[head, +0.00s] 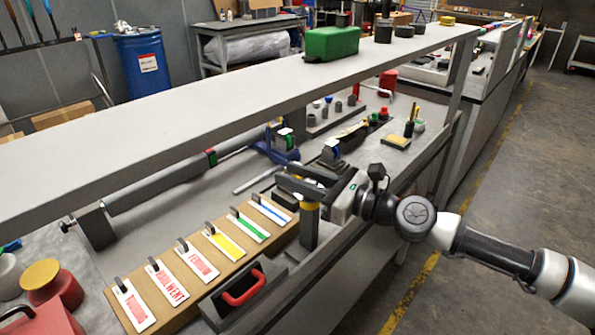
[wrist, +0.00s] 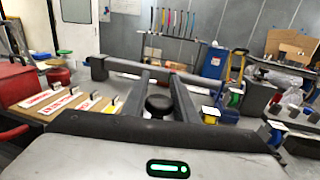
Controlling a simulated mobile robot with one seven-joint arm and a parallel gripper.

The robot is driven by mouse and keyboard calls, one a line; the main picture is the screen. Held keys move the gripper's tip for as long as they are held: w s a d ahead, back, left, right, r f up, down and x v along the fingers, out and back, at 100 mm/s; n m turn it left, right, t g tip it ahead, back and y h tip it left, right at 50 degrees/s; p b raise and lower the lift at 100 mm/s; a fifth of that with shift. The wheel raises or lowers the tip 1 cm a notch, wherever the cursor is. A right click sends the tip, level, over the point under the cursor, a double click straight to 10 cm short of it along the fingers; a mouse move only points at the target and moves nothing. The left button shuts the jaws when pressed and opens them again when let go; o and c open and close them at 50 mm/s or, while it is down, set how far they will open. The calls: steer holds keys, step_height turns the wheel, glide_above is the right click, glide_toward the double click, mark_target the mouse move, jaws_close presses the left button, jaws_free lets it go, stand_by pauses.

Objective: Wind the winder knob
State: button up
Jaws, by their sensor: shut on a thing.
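My gripper (head: 293,178) reaches in from the right, low over the front edge of the workbench. Its two dark fingers also show in the wrist view (wrist: 158,82), running forward on either side of a round black knob (wrist: 158,104), which I take as the winder knob. My gripper is shut on it. In the head view the fingers largely hide the knob. A dark upright post (head: 309,228) with a yellow band stands directly below the fingers.
A wooden board (head: 268,236) with several labelled tags lies left of my gripper. A dark holder with a red handle (head: 244,288) stands in front of it. A long grey shelf (head: 240,85) runs above the bench, carrying a green case (head: 332,43).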

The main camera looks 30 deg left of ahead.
steer(key=shift+s+d+f+n+g+h+p, duration=0.1)
steer(key=shift+s+d+n+g+h+p, duration=0.45)
steer(key=shift+n+g+h, duration=1.75)
steer(key=shift+s+d+n+g+h+p, duration=0.2)
steer(key=shift+s+n+g+h+p, duration=0.9)
steer(key=shift+n+g, duration=2.15)
steer(key=shift+s+d+f+n+g+h+p, duration=0.15)
steer(key=shift+s+d+n+g+h, duration=0.25)
steer(key=shift+n+g+h, duration=2.45)
steer(key=shift+m+g+y, duration=0.45)
steer(key=shift+m+g, duration=0.45)
steer(key=shift+m, duration=0.1)
steer(key=o, duration=1)
steer(key=shift+r, duration=0.15)
